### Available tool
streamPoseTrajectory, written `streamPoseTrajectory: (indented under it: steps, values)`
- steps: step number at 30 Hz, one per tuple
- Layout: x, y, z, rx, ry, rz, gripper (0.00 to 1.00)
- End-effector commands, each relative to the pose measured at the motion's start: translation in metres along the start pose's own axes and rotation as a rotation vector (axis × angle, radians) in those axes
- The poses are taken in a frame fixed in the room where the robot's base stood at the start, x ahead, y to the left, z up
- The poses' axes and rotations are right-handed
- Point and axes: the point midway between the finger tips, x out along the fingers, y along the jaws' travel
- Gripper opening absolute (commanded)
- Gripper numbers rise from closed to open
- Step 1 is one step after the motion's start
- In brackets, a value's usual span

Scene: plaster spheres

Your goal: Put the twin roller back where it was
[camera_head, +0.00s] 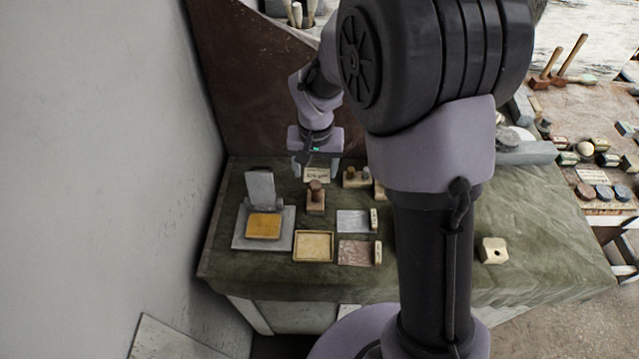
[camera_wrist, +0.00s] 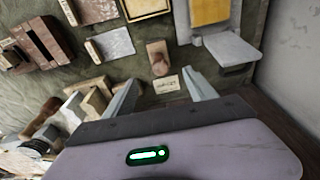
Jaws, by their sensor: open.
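I cannot tell for sure which thing is the twin roller. A small brown wooden piece with a rounded knob (camera_head: 315,197) stands on the green bench top; it also shows in the wrist view (camera_wrist: 158,57). My gripper (camera_head: 316,172) is open and empty, just behind that piece. In the wrist view the two fingers (camera_wrist: 160,90) point toward it, with a small lettered card (camera_wrist: 168,84) between their tips. The card also shows in the head view (camera_head: 317,175). A wooden holder with upright pegs (camera_head: 357,178) stands right of my gripper.
A grey stand with an orange pad (camera_head: 264,226) is at the left. A yellow-rimmed tray (camera_head: 313,246), a grey pad (camera_head: 352,221) and a reddish pad (camera_head: 354,252) lie in front. A holed block (camera_head: 493,250) sits right, beyond my arm. The wall is close at left.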

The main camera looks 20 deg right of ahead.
Motion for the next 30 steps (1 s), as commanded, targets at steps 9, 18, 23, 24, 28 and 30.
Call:
streamPoseTrajectory:
  steps: [9, 18, 23, 24, 28, 30]
  values:
    - [-0.186, 0.027, 0.132, 0.069, 0.204, -0.208, 0.65]
    - [-0.208, 0.036, 0.206, 0.074, 0.285, -0.313, 0.65]
    - [-0.208, 0.036, 0.206, 0.074, 0.285, -0.313, 0.65]
    - [-0.208, 0.036, 0.206, 0.074, 0.285, -0.313, 0.65]
    - [-0.188, 0.037, 0.209, 0.074, 0.286, -0.313, 0.65]
    - [-0.161, 0.037, 0.212, 0.074, 0.286, -0.313, 0.65]
